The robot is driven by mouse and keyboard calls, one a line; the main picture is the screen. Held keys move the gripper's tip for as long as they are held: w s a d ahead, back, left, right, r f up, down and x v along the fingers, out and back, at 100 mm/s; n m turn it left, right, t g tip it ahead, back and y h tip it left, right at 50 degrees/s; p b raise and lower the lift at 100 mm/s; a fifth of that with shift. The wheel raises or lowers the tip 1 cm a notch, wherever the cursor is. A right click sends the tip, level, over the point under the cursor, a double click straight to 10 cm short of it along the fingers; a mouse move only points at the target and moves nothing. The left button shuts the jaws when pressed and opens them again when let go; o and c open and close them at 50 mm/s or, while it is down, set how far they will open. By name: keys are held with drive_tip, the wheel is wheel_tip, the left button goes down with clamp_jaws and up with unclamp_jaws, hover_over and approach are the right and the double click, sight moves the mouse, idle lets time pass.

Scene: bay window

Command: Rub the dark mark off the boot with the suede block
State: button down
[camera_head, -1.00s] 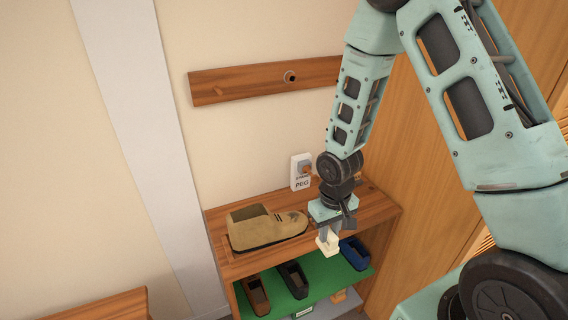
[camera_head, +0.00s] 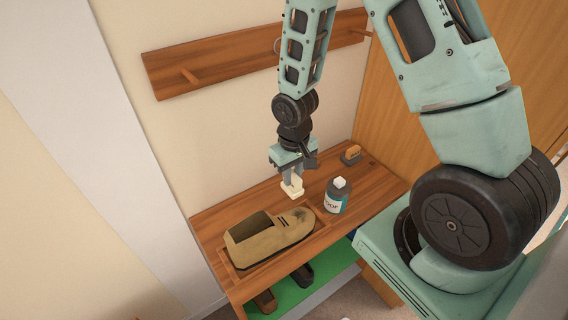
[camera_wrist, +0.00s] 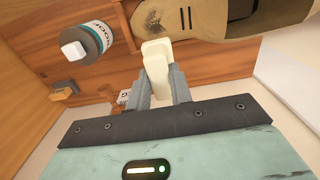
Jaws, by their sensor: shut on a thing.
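The tan boot (camera_head: 262,243) lies on its side-on length on the wooden bench top, toe to the right. A dark smudge (camera_head: 301,214) shows on its toe; the wrist view shows this mark (camera_wrist: 152,13) too, near dark lines on the upper. My gripper (camera_head: 292,174) is shut on a cream block (camera_head: 293,189), held above the bench behind the toe. In the wrist view the block (camera_wrist: 157,62) sits between the fingers, close to the boot (camera_wrist: 235,22) in the picture. I see no clear contact between block and boot.
A grey bottle with a white cap (camera_head: 336,196) stands right of the boot's toe. A small brown-topped brush (camera_head: 351,155) lies farther back. A wooden peg rail (camera_head: 210,70) runs along the wall; shoes sit on the green shelf below.

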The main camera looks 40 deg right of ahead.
sight(292, 187)
drive_tip(key=shift+f+b, duration=2.15)
drive_tip(key=shift+f, duration=0.55)
drive_tip(key=shift+f+b, duration=0.95)
drive_tip(key=shift+f, duration=0.2)
drive_tip(key=shift+s, duration=0.1)
